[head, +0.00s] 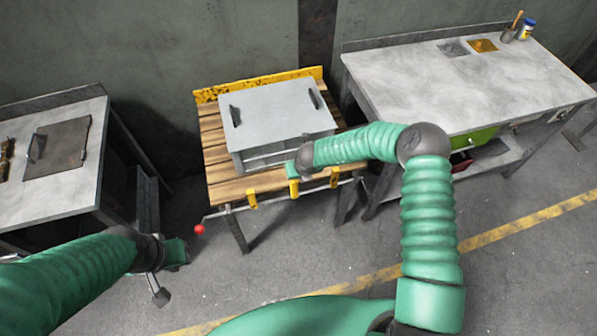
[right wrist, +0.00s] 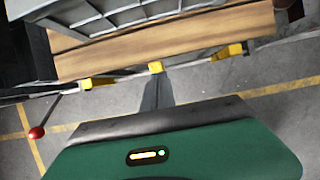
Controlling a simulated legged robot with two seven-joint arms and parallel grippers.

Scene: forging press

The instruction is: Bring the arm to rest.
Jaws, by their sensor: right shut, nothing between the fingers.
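My right arm reaches in from the lower right of the head view and bends left at a dark elbow. Its gripper (head: 292,170) is at the front edge of the wooden bench, by the grey box. In the right wrist view the gripper (right wrist: 157,92) is shut and empty, its grey fingers together just in front of the bench edge. I cannot tell whether it touches the bench. My left gripper (head: 165,272) hangs over the floor at the lower left, apart from the tables. Its fingers are too unclear to read.
The wooden bench (head: 222,185) has yellow clamps and a red-knobbed lever (head: 200,229) at its front. The grey lidded box (head: 275,112) stands on it. Grey tables flank it at left (head: 85,150) and right (head: 420,85). The floor in front is clear.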

